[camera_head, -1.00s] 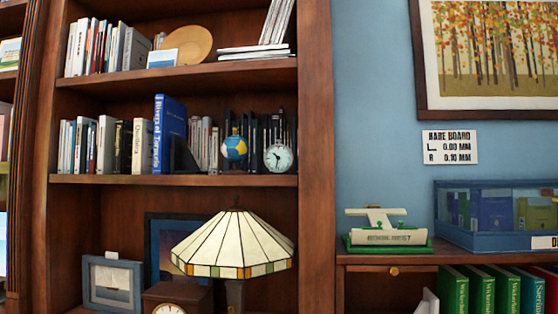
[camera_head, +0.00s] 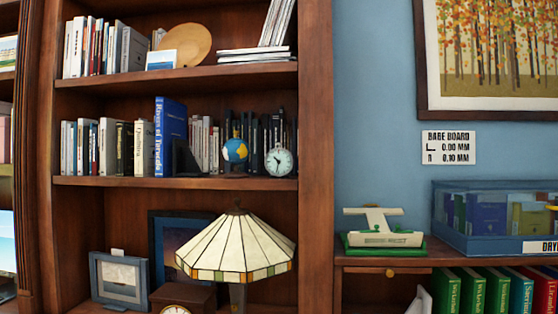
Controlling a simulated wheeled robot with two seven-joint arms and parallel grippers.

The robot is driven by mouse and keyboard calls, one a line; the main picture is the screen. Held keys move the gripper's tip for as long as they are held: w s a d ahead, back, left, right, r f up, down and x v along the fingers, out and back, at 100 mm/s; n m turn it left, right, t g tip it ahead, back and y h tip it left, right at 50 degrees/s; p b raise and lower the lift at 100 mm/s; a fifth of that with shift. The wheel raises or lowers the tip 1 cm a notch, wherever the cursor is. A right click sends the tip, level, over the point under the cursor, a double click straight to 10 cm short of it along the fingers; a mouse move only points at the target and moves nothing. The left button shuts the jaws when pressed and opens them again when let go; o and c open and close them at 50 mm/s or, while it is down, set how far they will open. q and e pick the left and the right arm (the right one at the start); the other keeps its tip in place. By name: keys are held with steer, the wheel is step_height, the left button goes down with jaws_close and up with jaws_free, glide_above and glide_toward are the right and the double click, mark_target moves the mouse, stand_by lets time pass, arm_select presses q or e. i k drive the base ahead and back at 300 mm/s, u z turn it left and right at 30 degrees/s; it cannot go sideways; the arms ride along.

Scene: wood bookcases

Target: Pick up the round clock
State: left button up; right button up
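Another clock with a round dial in a brown wooden case (camera_head: 184,297) is partly cut off at the bottom edge, left of the lamp. Neither of my grippers shows in the head view.
A stained-glass lamp (camera_head: 237,246) stands below the clock's shelf. A blue book (camera_head: 170,137) and a dark bookend (camera_head: 185,160) stand left of the globe. The bookcase's right upright (camera_head: 316,150) is close to the clock. A green-based object (camera_head: 384,240) and a blue bin (camera_head: 490,243) sit at right.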

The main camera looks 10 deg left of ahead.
mark_target(285, 166)
steer(key=z, duration=0.35)
steer(key=k, duration=0.25)
steer(key=u, duration=1.75)
steer(key=i, duration=1.95)
steer(key=z, duration=0.6)
